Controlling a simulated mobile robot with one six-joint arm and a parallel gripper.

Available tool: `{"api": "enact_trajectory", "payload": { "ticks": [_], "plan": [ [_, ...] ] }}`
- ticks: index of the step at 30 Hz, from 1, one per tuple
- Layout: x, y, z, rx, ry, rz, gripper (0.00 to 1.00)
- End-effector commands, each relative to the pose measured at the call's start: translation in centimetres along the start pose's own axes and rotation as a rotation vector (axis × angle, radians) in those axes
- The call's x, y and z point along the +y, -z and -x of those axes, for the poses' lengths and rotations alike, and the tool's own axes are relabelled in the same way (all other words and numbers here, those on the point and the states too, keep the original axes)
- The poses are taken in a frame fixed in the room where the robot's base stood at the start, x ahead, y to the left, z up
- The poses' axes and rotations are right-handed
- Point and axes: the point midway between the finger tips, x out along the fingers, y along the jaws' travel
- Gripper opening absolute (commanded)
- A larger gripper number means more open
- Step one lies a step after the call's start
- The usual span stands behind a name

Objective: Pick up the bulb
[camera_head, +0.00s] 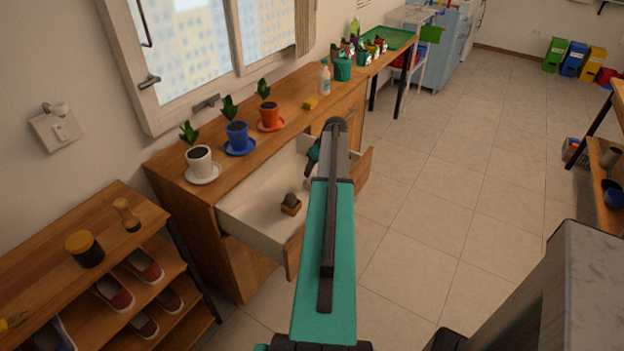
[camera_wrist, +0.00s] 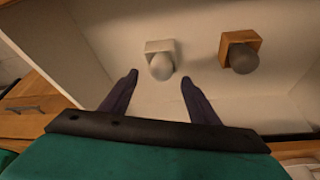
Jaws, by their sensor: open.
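Two rounded bulbs sit in the open drawer in the wrist view. One pale bulb (camera_wrist: 161,67) is on a pale block (camera_wrist: 158,46). One dark grey bulb (camera_wrist: 241,58) is on a wooden block (camera_wrist: 231,38); it also shows in the head view (camera_head: 290,199). My gripper (camera_wrist: 160,80) is open over the drawer. The pale bulb is in line with the gap between its fingertips, and the dark one is to the right. Whether the fingers touch the pale bulb cannot be told. In the head view my arm hides part of the drawer, and the pale bulb cannot be made out.
The white drawer (camera_head: 243,209) stands open from the wooden cabinet (camera_head: 160,162), its walls around the bulbs. A shoe rack (camera_head: 55,258) stands at left.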

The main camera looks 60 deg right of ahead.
Motion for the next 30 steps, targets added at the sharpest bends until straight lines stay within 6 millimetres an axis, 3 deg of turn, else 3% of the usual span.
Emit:
{"api": "enact_trajectory", "payload": {
  "ticks": [12,30],
  "plan": [
    [-0.1,0.1,-3.8,0.000,0.001,0.000,0.55],
    [-0.2,0.1,-4.0,0.000,0.000,0.000,0.55]
  ]
}}
